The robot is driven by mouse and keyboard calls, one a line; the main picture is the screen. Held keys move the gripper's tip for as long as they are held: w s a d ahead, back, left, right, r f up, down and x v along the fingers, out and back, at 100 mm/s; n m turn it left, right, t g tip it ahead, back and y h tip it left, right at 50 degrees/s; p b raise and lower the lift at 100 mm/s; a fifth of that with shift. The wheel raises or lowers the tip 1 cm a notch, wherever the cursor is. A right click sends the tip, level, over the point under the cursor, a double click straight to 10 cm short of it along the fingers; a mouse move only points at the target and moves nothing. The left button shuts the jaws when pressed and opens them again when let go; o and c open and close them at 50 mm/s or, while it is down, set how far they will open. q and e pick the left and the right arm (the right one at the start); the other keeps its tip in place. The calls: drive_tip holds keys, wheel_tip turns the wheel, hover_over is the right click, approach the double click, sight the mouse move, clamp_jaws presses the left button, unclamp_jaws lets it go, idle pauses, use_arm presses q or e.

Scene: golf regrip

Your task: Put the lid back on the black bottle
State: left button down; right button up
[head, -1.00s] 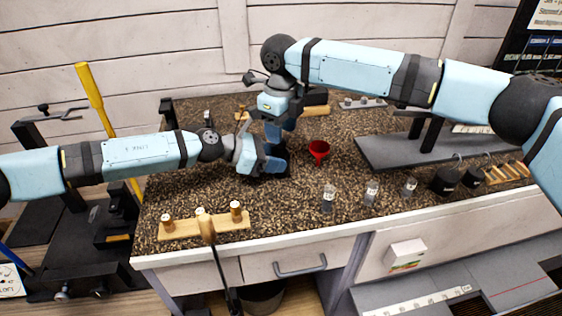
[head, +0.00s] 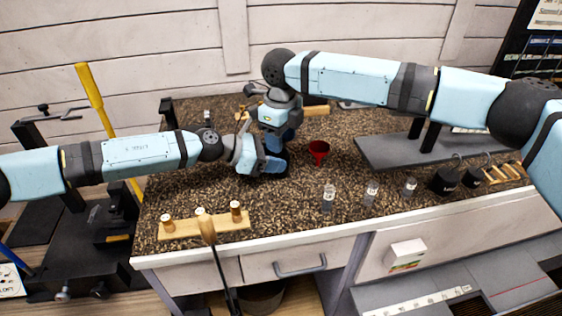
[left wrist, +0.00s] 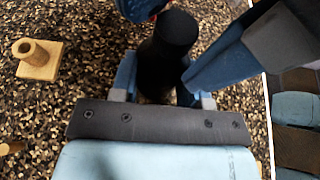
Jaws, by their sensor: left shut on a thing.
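The black bottle (left wrist: 160,72) stands upright between the fingers of my left gripper in the left wrist view. In the head view my left gripper (head: 272,166) is shut on it, and the bottle is mostly hidden. My right gripper (head: 279,138) points down just above the bottle, its blue fingers close over it. Whether those fingers are closed, and on what, does not show. The dark round top (left wrist: 176,28) shows in the left wrist view; I cannot tell whether this is the lid.
A red funnel (head: 318,150) stands right of the grippers. A wooden rack (head: 190,228) lies front left. A grey platform (head: 385,155) and black weights (head: 446,180) are at right.

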drive_tip(key=shift+r, duration=0.15)
drive_tip(key=shift+r, duration=2.1)
drive_tip(key=o, duration=0.6)
drive_tip(key=shift+c, duration=0.2)
use_arm(q)
drive_tip(key=c, duration=0.5)
unclamp_jaws()
use_arm(e)
wheel_tip(320, 180, up, 8)
drive_tip(key=shift+f, duration=0.25)
use_arm(q)
drive_tip(key=v, duration=1.3)
drive_tip(key=shift+s+a+r, duration=0.1)
drive_tip(key=shift+a+r, duration=0.05)
drive_tip(key=shift+a, duration=0.2)
use_arm(e)
drive_tip(key=shift+f, duration=0.1)
